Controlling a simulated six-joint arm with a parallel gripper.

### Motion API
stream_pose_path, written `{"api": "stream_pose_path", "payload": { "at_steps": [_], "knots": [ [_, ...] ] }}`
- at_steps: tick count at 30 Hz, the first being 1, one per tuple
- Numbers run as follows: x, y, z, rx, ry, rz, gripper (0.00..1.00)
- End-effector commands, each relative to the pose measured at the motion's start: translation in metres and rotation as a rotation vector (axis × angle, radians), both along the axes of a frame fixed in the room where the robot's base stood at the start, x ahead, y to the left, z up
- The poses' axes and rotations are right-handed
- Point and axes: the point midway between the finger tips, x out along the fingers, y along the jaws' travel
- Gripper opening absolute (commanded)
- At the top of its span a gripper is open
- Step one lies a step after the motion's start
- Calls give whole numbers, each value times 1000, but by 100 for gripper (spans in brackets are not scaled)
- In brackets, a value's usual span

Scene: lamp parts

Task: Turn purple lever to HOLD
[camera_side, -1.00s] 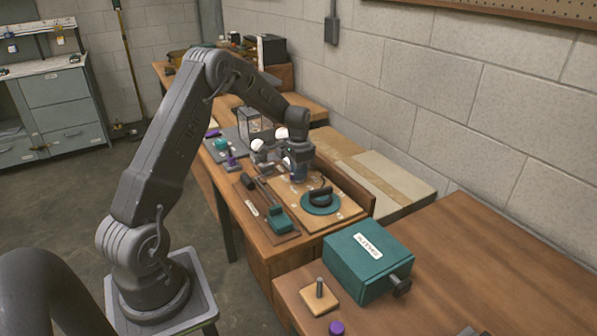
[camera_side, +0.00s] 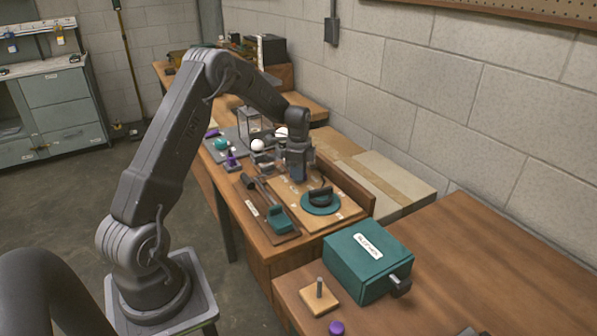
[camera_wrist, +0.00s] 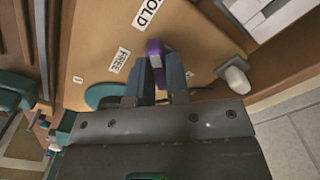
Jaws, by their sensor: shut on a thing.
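The purple lever (camera_wrist: 154,50) shows in the wrist view between the two fingers of my gripper (camera_wrist: 158,82), which is shut on it. The lever stands over a tan board (camera_wrist: 95,28). A HOLD label (camera_wrist: 148,12), partly cut off by the top edge, lies above the lever in the wrist view. A FREE label (camera_wrist: 120,60) lies to the left of the lever. In the side view my gripper (camera_side: 299,178) reaches down over the board (camera_side: 345,206) and hides the lever there.
A round teal base with a dark handle (camera_side: 320,201) stands on the board near my gripper. A teal block (camera_side: 282,222) is on a brown panel to its left. A teal box (camera_side: 368,262) stands on the nearer table. White bulbs (camera_side: 257,145) are behind the gripper.

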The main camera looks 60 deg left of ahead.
Motion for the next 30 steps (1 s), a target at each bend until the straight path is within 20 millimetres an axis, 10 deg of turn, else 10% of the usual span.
{"api": "stream_pose_path", "payload": {
  "at_steps": [14, 15, 23, 30],
  "knots": [
    [0, 0, 1, 1, -1, -18, 0],
    [0, 0, 1, 1, -1, -18, 17],
    [0, 0, 0, 1, -1, -16, 42],
    [0, 0, 1, 1, -1, -15, 42]
  ]
}}
